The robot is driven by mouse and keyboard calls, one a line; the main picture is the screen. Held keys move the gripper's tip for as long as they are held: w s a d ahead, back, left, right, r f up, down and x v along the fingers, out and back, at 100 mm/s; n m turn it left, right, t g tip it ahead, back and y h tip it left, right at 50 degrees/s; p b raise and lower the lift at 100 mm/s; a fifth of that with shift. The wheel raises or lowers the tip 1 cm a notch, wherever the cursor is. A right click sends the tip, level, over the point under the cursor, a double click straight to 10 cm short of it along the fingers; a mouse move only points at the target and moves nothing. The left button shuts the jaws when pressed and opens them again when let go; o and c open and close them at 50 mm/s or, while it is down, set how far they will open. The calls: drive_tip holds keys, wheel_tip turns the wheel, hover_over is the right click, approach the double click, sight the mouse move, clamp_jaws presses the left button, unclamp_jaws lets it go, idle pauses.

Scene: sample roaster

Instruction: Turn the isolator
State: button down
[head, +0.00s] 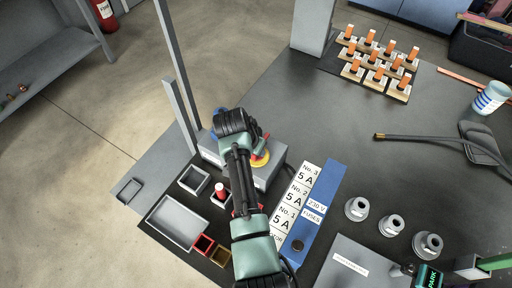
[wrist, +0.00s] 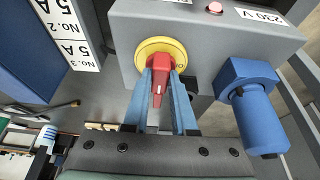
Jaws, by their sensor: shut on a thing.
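The isolator is a red handle (wrist: 158,68) on a round yellow plate (wrist: 150,47), set on the face of a grey box (wrist: 205,35). My gripper (wrist: 163,82) has its two blue fingers on either side of the red handle and is shut on it. The handle points down toward the gripper in the wrist view, with an "O" mark on the plate to its right. In the head view, the yellow plate (head: 262,162) shows just right of my wrist, and my arm hides part of the grey box (head: 270,178).
A blue connector (wrist: 250,105) juts out right of the isolator in the wrist view. Grey posts (head: 180,115) stand behind the box. Small trays (head: 178,222) lie left of my arm, and a blue fuse panel (head: 318,213) lies right. The dark bench beyond is partly clear.

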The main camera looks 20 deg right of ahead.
drive_tip(key=c, duration=0.7)
unclamp_jaws()
drive_tip(key=p+v, duration=0.1)
drive_tip(key=v, duration=1.2)
drive_tip(key=shift+p, duration=0.3)
